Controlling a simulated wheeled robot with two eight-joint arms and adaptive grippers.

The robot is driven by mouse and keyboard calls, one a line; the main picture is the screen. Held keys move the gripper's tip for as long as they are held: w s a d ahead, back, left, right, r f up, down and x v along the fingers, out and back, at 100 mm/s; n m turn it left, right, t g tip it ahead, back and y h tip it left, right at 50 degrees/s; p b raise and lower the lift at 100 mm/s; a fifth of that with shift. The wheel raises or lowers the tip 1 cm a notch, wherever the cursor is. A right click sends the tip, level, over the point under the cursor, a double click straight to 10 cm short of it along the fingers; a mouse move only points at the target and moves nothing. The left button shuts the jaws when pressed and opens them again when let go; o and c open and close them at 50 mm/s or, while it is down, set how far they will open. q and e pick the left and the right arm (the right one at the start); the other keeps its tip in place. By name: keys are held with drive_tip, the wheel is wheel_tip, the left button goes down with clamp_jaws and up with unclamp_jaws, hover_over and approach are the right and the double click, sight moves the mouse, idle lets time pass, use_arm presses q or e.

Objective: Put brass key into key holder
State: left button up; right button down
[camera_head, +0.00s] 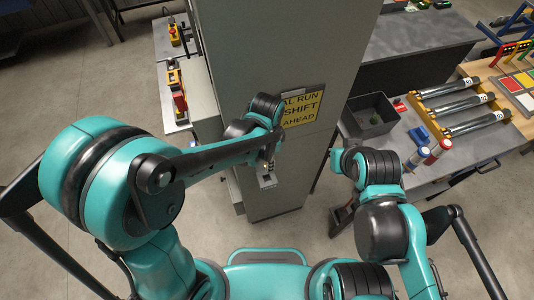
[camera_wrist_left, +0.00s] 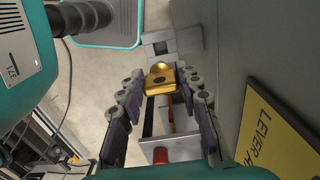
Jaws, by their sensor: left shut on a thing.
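The brass key (camera_wrist_left: 160,75) shows in the left wrist view as a gold, rounded piece between the fingertips of my left gripper (camera_wrist_left: 160,88). That gripper is shut on it. In the head view my left gripper (camera_head: 268,163) is in front of the grey cabinet, and the key is too small to make out clearly. A small grey metal fixture (camera_head: 267,181), likely the key holder, is on the cabinet just below the gripper. It also shows beyond the key in the left wrist view (camera_wrist_left: 160,46). My right gripper (camera_head: 343,218) hangs low at the right, its fingers unclear.
The tall grey cabinet (camera_head: 275,50) bears a yellow sign (camera_head: 301,108). At the right, a bench carries a dark bin (camera_head: 370,117), a yellow rack (camera_head: 430,110) of dark rolls and small bottles (camera_head: 419,157). A shelf with a red device (camera_head: 177,92) stands at the left.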

use_arm(q)
drive_tip(key=shift+a, duration=0.1)
drive_tip(key=shift+a, duration=0.15)
drive_tip(key=shift+f+b, duration=0.75)
drive_tip(key=shift+b, duration=0.1)
drive_tip(key=b, duration=0.4)
hover_over(266, 174)
drive_tip(key=s, duration=0.2)
drive_tip(key=shift+w+a+f, duration=0.1)
drive_tip(key=shift+f, duration=1)
drive_tip(key=shift+w+f, duration=0.1)
drive_tip(key=shift+f, duration=0.95)
drive_tip(key=shift+f+b, duration=2.1)
drive_tip(key=shift+b, duration=0.1)
drive_tip(key=o, duration=1.3)
drive_tip(key=shift+r, duration=0.1)
